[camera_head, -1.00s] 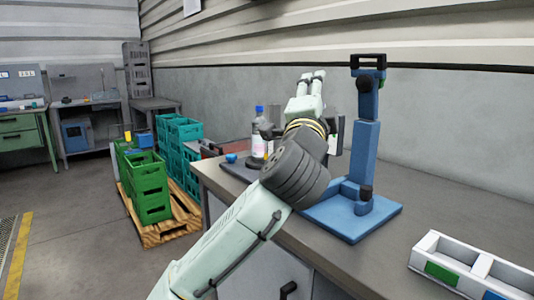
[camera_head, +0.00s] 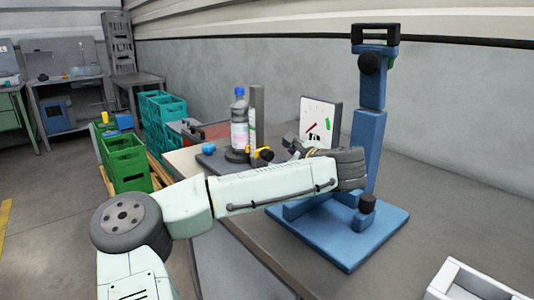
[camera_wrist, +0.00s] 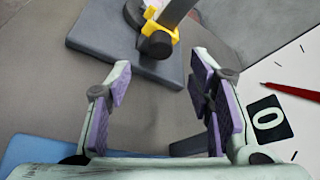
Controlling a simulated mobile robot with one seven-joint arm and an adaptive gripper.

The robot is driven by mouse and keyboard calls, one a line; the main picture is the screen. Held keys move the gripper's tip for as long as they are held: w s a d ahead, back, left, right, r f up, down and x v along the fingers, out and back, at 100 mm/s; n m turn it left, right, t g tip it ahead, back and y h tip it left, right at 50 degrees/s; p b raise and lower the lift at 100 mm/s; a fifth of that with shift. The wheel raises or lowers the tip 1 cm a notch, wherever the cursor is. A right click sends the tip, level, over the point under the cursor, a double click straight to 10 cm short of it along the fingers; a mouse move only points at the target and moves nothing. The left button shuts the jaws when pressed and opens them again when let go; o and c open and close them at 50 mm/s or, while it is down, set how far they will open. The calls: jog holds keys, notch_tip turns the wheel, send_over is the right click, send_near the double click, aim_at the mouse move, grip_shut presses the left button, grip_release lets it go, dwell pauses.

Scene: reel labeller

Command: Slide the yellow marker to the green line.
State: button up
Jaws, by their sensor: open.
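The yellow marker (camera_head: 257,150) with a black knob sits low on a grey upright post (camera_head: 258,108), beside a bottle (camera_head: 239,125), in the head view. The wrist view shows the marker (camera_wrist: 160,33) and its knob at the top, beyond my fingertips and apart from them. A small green mark (camera_head: 252,118) shows on the post, above the marker; it is too small to make out well and is outside the wrist view. My gripper (camera_wrist: 160,85) is open and empty, its purple-padded fingers spread. In the head view my gripper (camera_head: 289,146) is right of the marker, partly hidden by my arm.
A white dial with a red needle (camera_head: 320,121) stands behind my gripper; its face (camera_wrist: 292,62) is close to the right finger. A blue stand (camera_head: 366,140) rises right of my arm. A white tray (camera_head: 447,280) lies at the front right. Green crates (camera_head: 124,160) stand left.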

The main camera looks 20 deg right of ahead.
aim_at(269, 155)
jog(key=p+x, duration=0.1)
jog(key=x, duration=0.7)
jog(key=shift+w, duration=0.4)
jog(key=shift+c, duration=0.4)
grip_shut()
jog(key=shift+p, duration=0.35)
